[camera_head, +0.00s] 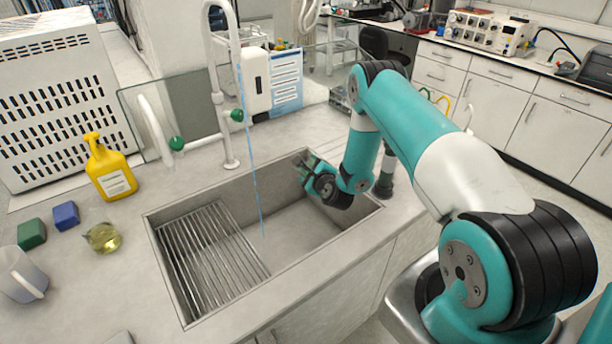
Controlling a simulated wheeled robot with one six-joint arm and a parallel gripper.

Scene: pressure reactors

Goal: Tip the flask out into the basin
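A small glass flask (104,238) with yellowish liquid is on the counter left of the basin. It is too small to tell whether it stands upright or leans. The basin (320,232) is a steel-grey sink set into the counter, with a wire rack (208,255) in its left half. My gripper (306,170) is over the right back part of the basin, well away from the flask. Its fingers point up and left, and I see nothing held. They are too small and dark to tell whether they are open or shut.
A white tap (216,100) rises behind the basin, with a thin blue stream (252,150) falling into it. A yellow bottle (110,170), a blue block (66,215), a green block (31,234) and a clear jug (18,275) stand near the flask.

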